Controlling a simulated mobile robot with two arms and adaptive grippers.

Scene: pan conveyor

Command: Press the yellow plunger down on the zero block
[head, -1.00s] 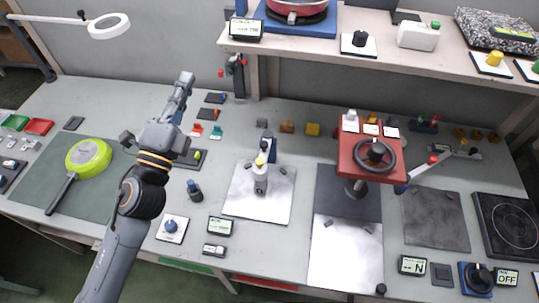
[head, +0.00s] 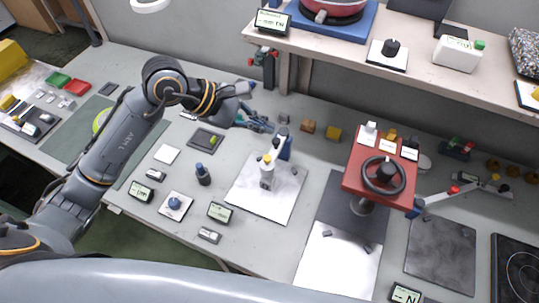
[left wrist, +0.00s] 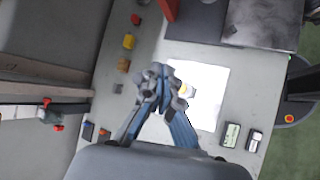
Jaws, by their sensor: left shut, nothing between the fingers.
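In the left wrist view my left gripper (left wrist: 163,88) covers part of the scene beside the yellow top (left wrist: 187,90); I cannot tell the height gap. My right gripper is not in view.
A dark cylinder (head: 203,176) and small displays stand nearby. A red stand with a wheel (head: 381,176) rises to the right. A shelf (head: 350,75) overhangs the back.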

